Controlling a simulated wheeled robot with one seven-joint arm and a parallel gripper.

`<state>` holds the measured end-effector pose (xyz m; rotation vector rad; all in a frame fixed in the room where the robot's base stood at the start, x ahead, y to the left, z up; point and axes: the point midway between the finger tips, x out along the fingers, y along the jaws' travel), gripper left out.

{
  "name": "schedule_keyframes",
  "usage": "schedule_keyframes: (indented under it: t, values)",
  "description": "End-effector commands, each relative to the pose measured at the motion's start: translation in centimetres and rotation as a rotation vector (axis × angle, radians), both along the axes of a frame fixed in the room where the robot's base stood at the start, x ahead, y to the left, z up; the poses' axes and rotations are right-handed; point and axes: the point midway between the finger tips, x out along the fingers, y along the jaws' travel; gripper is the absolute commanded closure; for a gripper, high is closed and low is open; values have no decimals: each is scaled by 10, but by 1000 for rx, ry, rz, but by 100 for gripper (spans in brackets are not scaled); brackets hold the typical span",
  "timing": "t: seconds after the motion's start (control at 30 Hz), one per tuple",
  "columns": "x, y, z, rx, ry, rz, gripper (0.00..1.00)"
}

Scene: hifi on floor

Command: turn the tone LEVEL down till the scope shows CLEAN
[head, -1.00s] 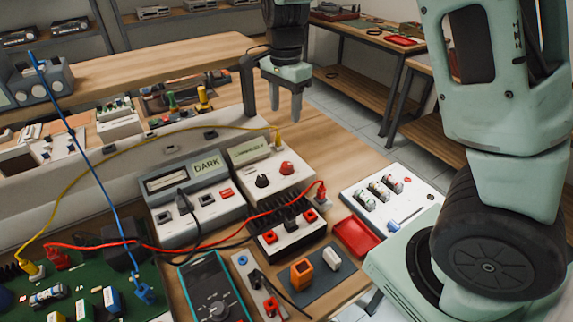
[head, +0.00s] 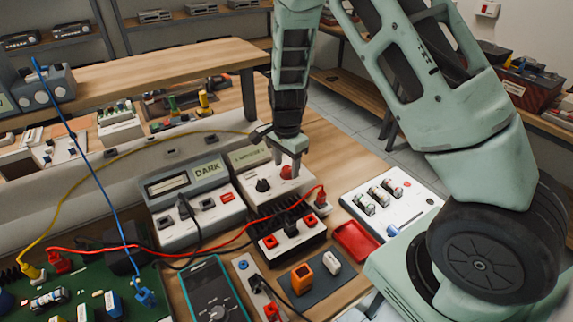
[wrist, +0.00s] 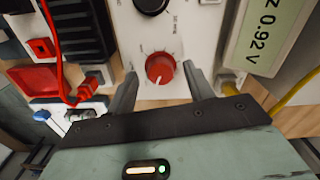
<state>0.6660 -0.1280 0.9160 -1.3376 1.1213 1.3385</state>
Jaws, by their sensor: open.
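The tone box (head: 250,180) is a pale unit with a black knob (head: 263,185) and a red knob (head: 287,171) on its panel. In the wrist view the red knob (wrist: 160,69) sits between my fingertips, its white pointer line showing; its label is too blurred to read. My gripper (head: 290,163) is open above the tone box, fingers on either side of the red knob. The box's display (wrist: 268,28) partly shows, reading "z 0.92 V". Left of it, a grey instrument (head: 200,205) has a display (head: 207,170) reading DARK. No display reading CLEAN is visible.
A black finned block (head: 290,232) with red sockets stands in front of the tone box. A red lead (head: 195,251) and a yellow lead (head: 130,147) cross the bench. A red tray (head: 356,241) and white panel (head: 390,205) lie to the right.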

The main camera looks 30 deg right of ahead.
Motion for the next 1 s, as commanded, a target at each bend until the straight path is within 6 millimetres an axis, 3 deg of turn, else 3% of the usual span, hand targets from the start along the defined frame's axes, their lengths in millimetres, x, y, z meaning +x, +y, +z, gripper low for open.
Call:
schedule_keyframes:
  t: [0.4,0.57,1.0]
  values:
    - [0,0,-8,0,-1,0,48]
    - [0,0,-8,0,-1,0,92]
    - [0,0,-8,1,-1,68,92]
